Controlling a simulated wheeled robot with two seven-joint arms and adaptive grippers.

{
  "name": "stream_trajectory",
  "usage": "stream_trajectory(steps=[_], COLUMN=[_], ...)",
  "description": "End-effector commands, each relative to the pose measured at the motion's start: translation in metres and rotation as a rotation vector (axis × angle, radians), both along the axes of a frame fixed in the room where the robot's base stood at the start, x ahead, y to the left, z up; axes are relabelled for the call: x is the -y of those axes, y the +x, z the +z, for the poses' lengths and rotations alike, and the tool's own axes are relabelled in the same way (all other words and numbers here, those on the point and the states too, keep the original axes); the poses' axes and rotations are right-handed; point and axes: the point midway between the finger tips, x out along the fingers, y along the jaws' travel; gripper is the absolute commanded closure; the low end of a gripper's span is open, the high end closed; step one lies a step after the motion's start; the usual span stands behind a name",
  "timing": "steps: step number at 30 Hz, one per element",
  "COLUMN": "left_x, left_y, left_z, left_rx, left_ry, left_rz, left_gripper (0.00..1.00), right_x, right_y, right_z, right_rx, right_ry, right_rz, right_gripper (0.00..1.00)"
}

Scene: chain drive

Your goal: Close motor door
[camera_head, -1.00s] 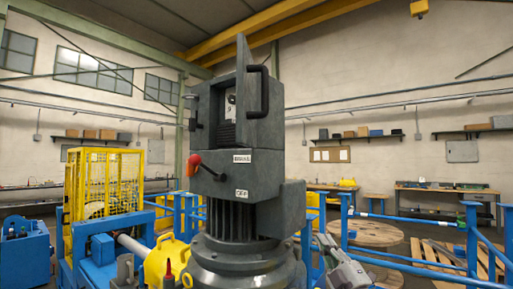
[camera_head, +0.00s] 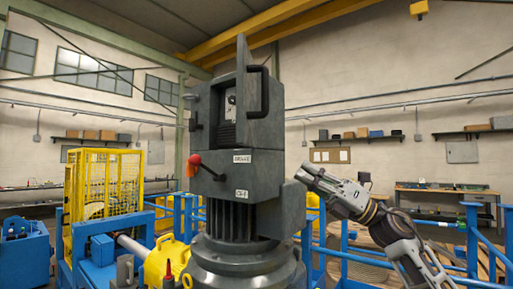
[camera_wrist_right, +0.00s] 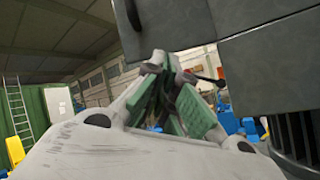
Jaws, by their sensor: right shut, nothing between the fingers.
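The motor (camera_head: 230,210) is a tall dark grey housing in the middle of the head view. Its door (camera_head: 276,95) is a grey panel with a black handle, standing open at the upper right of the housing and showing the compartment (camera_head: 229,105) inside. A red-knobbed lever (camera_head: 194,160) sits on the front. My right gripper (camera_head: 303,174) is shut and empty, right of the housing and below the door. In the wrist view its green-padded fingers (camera_wrist_right: 172,105) are close to the dark housing (camera_wrist_right: 270,60). My left gripper is not in view.
Blue railings (camera_head: 400,262) stand behind my right arm. A yellow cage (camera_head: 105,185) and blue machinery are at the left. The space above my right gripper, right of the door, looks clear.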

Motion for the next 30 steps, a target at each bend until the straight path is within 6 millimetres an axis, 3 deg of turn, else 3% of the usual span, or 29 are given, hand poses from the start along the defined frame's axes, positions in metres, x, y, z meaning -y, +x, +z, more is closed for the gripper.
stream_trajectory(steps=[8,18,30], left_x=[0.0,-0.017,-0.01], left_y=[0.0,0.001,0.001], left_z=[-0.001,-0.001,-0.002], left_rx=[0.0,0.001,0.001], left_ry=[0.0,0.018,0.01], left_rz=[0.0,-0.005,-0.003], left_gripper=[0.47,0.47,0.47], right_x=[-0.006,0.001,0.013], right_y=[-0.026,-0.053,-0.067], right_z=[0.029,0.054,0.064], right_rx=[0.18,0.36,0.447], right_ry=[-0.22,-0.493,-0.664], right_rz=[-0.011,-0.045,-0.076], right_gripper=[1.0,1.0,1.0])
